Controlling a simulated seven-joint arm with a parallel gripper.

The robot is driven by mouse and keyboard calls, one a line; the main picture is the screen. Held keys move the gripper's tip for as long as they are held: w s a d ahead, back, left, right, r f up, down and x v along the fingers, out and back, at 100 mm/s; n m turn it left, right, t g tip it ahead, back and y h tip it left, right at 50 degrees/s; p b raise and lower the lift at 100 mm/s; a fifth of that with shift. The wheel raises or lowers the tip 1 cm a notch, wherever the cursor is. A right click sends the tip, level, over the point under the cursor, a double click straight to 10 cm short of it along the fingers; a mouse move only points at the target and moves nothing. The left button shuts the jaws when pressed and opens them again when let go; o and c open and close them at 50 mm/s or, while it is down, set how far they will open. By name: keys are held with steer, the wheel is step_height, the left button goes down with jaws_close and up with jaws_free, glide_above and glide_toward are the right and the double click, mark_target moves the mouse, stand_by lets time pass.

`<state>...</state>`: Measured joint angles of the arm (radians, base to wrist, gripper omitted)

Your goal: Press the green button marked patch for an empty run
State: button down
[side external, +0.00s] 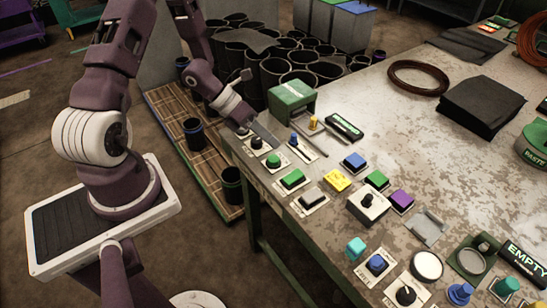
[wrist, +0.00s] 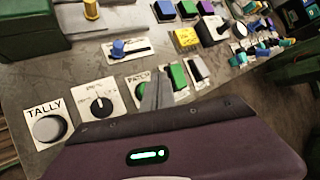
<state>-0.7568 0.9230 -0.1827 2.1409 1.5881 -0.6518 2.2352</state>
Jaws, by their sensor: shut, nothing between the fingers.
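The patch button (wrist: 142,89) is green and sits on a white plate lettered PATCH in the wrist view, partly hidden by my fingers. In the side external view a green button (side external: 273,160) stands in the same place, beside the black dial. My gripper (wrist: 160,84) is shut and empty, with its fingers over the right part of the patch plate. In the side external view my gripper (side external: 270,137) is low over the table's near left corner. I cannot tell whether the fingertips touch anything. A second green button (wrist: 178,77) is just right of the fingers.
A dial (wrist: 100,104) and a grey TALLY button (wrist: 48,128) lie left of the patch plate. A grey button (side external: 311,197), yellow block (side external: 337,180) and blue slider (side external: 294,139) are close by. A green-topped box (side external: 291,95) stands behind. An EMPTY sign (side external: 526,257) is far right.

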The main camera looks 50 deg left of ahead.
steer(key=shift+r, duration=1.3)
steer(key=w+a+r+n+t+y, duration=0.1)
steer(key=a+r+n+y, duration=0.1)
steer(key=r+n+y, duration=0.45)
steer(key=a+r+n+y, duration=0.3)
steer(key=r+n, duration=0.7)
steer(key=s+d+r+n+h, duration=0.1)
steer(key=s+d+r+n, duration=0.2)
steer(key=s+d+n, duration=0.3)
steer(key=s+d+r+n+g+h, duration=0.1)
steer(key=s+d+r+n, duration=0.3)
steer(key=s+n, duration=1)
steer(key=s+d, duration=0.1)
steer(key=d, duration=0.2)
steer(key=shift+d+g+h, duration=0.25)
steer(key=shift+g+h, duration=0.05)
steer(key=shift+h, duration=0.05)
